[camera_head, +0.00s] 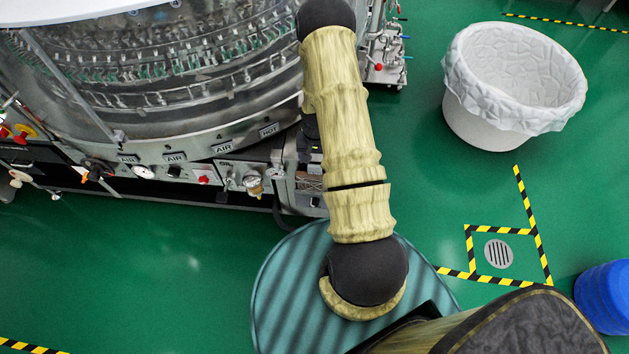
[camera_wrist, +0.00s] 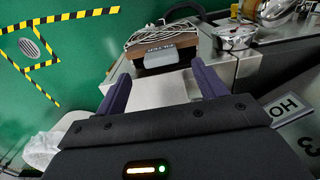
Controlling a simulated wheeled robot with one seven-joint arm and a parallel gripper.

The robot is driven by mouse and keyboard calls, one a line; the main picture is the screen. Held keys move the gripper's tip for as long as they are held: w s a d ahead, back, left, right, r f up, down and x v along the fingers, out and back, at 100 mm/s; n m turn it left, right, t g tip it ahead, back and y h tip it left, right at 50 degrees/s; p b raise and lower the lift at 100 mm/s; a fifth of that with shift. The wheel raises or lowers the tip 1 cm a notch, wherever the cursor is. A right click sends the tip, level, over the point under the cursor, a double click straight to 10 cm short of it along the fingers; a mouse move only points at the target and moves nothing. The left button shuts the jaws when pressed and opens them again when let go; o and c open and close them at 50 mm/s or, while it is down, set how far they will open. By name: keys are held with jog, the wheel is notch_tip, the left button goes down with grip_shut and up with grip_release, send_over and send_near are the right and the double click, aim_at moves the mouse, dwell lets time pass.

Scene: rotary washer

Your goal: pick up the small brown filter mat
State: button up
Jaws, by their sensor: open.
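In the wrist view a flat brown piece (camera_wrist: 150,47) lies beyond my fingertips, at the top middle. A small grey block (camera_wrist: 160,56) with dark lettering, too small to read, sits against its near side. I take the brown piece for the filter mat, but I cannot tell for sure. The fingertips stop short of the brown piece. In the head view my arm hides the gripper and the mat.
The round metal washer (camera_head: 160,90) fills the upper left of the head view. A metal canister (camera_wrist: 234,38) stands right of the brown piece. A lined white bin (camera_head: 510,85) and a blue container (camera_head: 604,296) stand on the right. Green floor lies open between.

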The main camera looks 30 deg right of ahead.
aim_at(315, 166)
jog(key=shift+a+f+p, duration=0.15)
jog(key=shift+f+p, duration=0.2)
jog(key=shift+f, duration=2.2)
jog(key=c, duration=1.3)
jog(key=shift+r, duration=0.1)
notch_tip(315, 166, up, 18)
jog(key=shift+f+b, duration=0.1)
jog(key=shift+b, duration=0.3)
jog(key=shift+r, duration=0.2)
